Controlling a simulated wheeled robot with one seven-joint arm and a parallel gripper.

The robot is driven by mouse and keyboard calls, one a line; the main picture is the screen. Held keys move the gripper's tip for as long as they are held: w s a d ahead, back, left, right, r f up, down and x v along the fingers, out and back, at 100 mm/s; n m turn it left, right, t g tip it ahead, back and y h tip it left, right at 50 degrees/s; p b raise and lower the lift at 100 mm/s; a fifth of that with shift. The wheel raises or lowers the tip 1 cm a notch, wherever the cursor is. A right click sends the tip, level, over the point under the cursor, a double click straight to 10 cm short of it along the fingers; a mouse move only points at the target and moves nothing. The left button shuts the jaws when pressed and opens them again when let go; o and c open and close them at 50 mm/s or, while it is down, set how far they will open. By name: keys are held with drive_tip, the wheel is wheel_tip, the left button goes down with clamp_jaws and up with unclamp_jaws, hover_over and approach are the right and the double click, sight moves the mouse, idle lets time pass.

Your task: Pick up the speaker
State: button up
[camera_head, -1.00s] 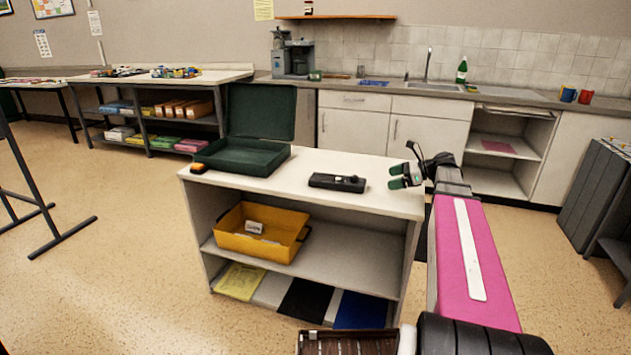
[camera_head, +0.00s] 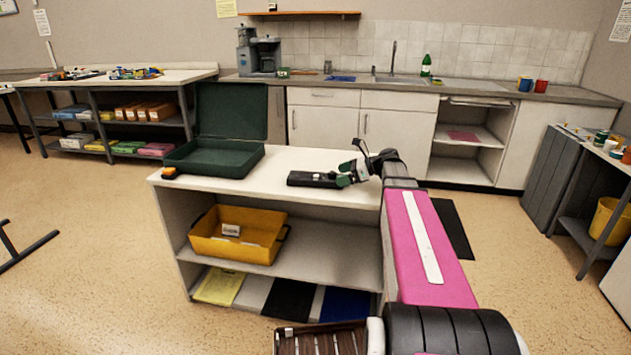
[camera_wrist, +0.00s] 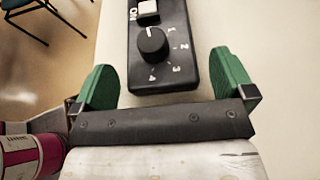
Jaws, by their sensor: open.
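A long black box (camera_head: 312,179) lies on the white top of the low cabinet; I take it for the speaker. In the wrist view the box (camera_wrist: 174,72) shows a round knob, numbers around it and a pale switch marked ON. My gripper (camera_head: 346,175) is over the cabinet top at the right end of the box. In the wrist view my gripper (camera_wrist: 163,78) is open, with one green finger on each side of the box's near end and gaps on both sides. The far end of the box is out of the wrist view.
An open dark green case (camera_head: 222,158) stands left of the box on the cabinet top (camera_head: 275,164). A small orange and black item (camera_head: 169,173) sits at the left corner. A yellow bin (camera_head: 262,252) is on the shelf below.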

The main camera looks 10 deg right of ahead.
sight(333, 176)
drive_tip(key=x, duration=0.4)
drive_tip(key=c, duration=1.1)
drive_tip(key=shift+c, duration=0.2)
drive_tip(key=shift+r, duration=0.15)
